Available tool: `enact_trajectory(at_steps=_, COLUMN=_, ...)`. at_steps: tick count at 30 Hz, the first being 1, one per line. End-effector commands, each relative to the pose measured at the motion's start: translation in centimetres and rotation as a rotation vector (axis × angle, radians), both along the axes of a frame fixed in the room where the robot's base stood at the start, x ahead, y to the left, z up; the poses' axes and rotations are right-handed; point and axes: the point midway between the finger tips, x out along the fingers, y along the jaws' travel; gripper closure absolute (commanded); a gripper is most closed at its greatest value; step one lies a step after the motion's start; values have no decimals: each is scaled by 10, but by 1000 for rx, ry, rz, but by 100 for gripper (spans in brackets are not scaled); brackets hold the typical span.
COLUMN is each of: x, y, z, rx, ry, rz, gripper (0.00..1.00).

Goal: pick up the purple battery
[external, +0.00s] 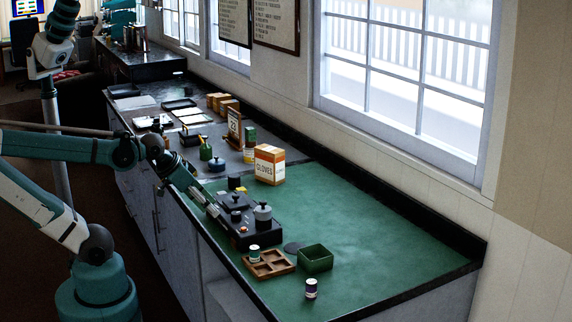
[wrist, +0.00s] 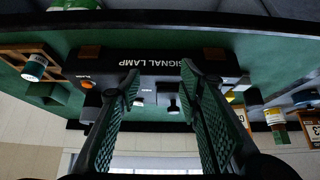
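The purple battery (external: 311,288), a small white cylinder with dark purple bands, stands upright on the green mat near the counter's front edge. I cannot make it out in the wrist view. My gripper (external: 214,211) is well to its left and farther back, beside the black signal lamp box (external: 250,237). In the wrist view my gripper (wrist: 158,82) is open, its two fingers apart with nothing held. The signal lamp box (wrist: 150,62) shows beyond and between the fingers.
A wooden tray (external: 270,271) holds a green-banded battery (external: 254,252). A green open box (external: 315,259) and a dark disc (external: 293,248) are nearby. A gloves box (external: 270,165) stands farther back. The mat's right side is clear.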

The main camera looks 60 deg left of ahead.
Motion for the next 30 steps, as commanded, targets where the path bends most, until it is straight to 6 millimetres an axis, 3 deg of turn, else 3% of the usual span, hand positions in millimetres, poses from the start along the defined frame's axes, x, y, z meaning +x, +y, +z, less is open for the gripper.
enact_trajectory(at_steps=21, x=0, y=0, z=73, rx=0, ry=0, rz=0, gripper=64)
enact_trajectory(at_steps=30, x=13, y=-14, z=83, rx=20, ry=26, rz=-62, gripper=64)
